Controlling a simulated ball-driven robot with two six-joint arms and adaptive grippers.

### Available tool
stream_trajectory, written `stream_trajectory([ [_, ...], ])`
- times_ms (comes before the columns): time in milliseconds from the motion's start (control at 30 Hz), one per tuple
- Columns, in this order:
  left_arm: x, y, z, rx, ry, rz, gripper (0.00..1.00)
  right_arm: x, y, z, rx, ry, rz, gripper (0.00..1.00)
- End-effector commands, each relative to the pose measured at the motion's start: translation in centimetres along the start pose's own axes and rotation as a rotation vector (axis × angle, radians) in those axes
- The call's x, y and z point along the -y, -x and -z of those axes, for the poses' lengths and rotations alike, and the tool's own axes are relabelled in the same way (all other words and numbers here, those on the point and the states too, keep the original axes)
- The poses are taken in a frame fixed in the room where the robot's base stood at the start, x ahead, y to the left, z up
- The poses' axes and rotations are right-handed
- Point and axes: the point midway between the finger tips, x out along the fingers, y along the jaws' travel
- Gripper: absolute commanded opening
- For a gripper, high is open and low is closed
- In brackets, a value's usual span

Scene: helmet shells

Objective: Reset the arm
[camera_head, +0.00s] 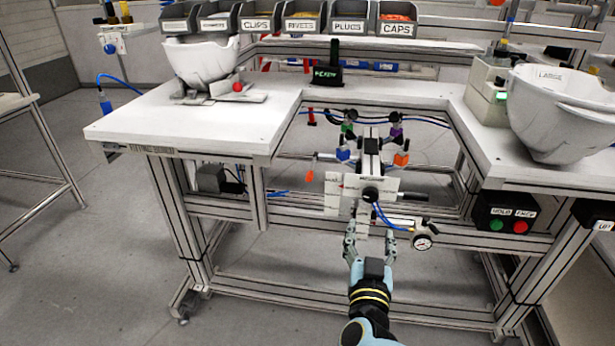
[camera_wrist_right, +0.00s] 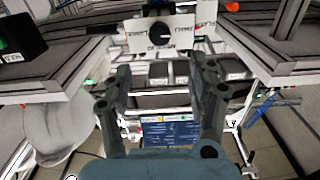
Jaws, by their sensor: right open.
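My right gripper (camera_head: 370,247) shows at the lower middle of the head view, in front of the workbench recess. Its two fingers are apart with nothing between them. It also shows in the right wrist view (camera_wrist_right: 163,85), with the fingers spread at either side of the middle. My left gripper is in neither view. A white helmet shell (camera_head: 202,62) sits on a stand on the left part of the bench. Another white shell (camera_head: 565,115) is at the right part of the bench. Both are apart from my gripper.
Labelled bins (camera_head: 303,18) line the back. A button box (camera_head: 508,212) hangs at the right. Floor at the left is clear.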

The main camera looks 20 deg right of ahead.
Motion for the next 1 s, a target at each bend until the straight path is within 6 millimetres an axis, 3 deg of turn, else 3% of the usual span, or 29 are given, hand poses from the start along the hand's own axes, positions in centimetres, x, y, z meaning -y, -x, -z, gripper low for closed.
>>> stream_trajectory([
  [167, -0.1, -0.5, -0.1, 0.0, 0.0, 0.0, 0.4, -0.8, 0.6, -1.2, 0.013, 0.014, 0.0, 0.59],
  [267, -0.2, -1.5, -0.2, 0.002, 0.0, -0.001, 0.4, -3.2, 2.4, -4.7, 0.052, 0.077, 0.009, 0.59],
  [367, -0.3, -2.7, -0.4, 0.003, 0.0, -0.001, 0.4, -5.5, 5.6, -10.8, 0.158, 0.198, 0.106, 0.59],
  [500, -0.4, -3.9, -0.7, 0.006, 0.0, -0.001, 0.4, -8.6, 11.9, -20.2, 0.399, 0.318, 0.287, 0.59],
  [700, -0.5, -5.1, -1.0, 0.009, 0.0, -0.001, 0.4, -15.4, 22.9, -30.8, 0.81, 0.439, 0.45, 0.59],
  [833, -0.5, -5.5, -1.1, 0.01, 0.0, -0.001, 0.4, -20.7, 29.8, -34.8, 1.073, 0.503, 0.477, 0.59],
  [1000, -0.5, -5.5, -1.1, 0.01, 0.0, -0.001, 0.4, -25.3, 35.8, -36.7, 1.335, 0.551, 0.437, 0.59],
])
